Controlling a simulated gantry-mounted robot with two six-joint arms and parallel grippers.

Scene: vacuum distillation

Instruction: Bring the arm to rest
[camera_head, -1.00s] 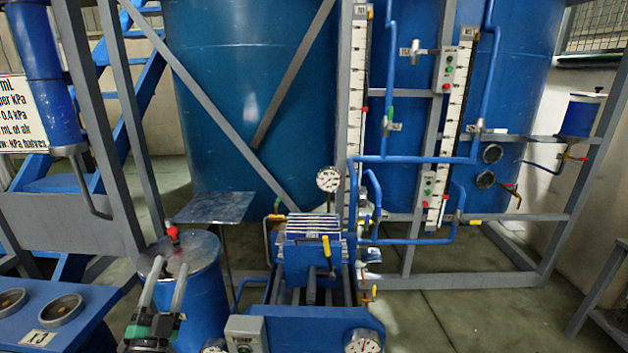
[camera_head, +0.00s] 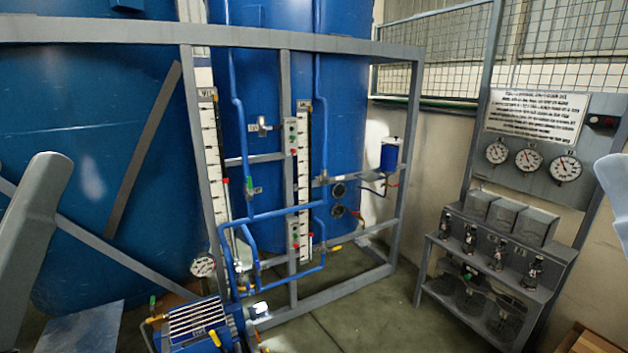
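Smooth grey parts of my arms stand raised at the left edge and the right edge of the head view. No fingertips of either gripper show, so whether they are open or shut, or hold anything, is hidden. The arm parts appear apart from the equipment in the picture.
Blue tanks (camera_head: 95,150) stand behind a grey frame (camera_head: 285,170) with blue pipes. A blue pump unit (camera_head: 195,325) is at the bottom left, with a dial gauge (camera_head: 203,266) above it. A grey rack (camera_head: 500,265) stands right. Floor between is clear.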

